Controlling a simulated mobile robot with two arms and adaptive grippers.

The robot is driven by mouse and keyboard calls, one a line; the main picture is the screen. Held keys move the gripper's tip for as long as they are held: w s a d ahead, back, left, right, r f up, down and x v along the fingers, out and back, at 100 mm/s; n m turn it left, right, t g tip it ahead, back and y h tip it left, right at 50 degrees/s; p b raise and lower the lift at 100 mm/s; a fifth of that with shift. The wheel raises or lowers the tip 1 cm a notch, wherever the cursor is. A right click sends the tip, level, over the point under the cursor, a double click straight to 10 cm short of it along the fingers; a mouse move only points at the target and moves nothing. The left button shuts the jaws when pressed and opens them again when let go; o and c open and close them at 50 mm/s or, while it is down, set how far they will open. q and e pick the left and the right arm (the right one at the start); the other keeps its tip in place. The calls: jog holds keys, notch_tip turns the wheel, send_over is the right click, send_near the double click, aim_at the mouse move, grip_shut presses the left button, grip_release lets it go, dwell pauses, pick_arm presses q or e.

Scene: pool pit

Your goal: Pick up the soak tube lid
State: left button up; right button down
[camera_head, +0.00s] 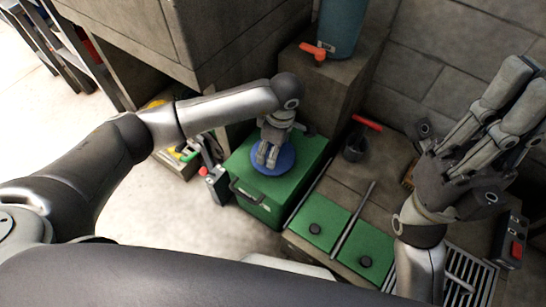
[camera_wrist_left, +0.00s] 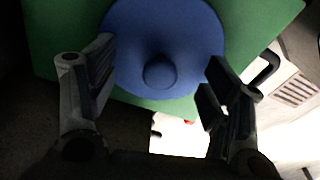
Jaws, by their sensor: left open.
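The soak tube lid appears to be the round blue disc (camera_head: 286,163) with a central knob, lying on a green box (camera_head: 243,171) in the head view. In the left wrist view the blue lid (camera_wrist_left: 185,30) fills the upper middle, with its round knob between the fingers. My left gripper (camera_head: 266,160) is over the lid, pointing down; in the wrist view its fingers (camera_wrist_left: 157,82) are open, one on each side of the knob, apart from it. My right gripper (camera_head: 507,95) is raised at the right, empty, its fingers spread apart.
A blue-grey cylinder (camera_head: 341,28) with an orange valve (camera_head: 313,50) stands on a block behind the box. A dark cup with a red handle (camera_head: 367,123) is right of the box. Green panels (camera_head: 318,224) and a metal grate (camera_head: 468,270) lie in front. A control box (camera_head: 217,184) stands left.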

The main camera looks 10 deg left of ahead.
pick_arm(q)
jog(key=shift+f, duration=0.35)
jog(key=shift+c, duration=0.4)
grip_shut()
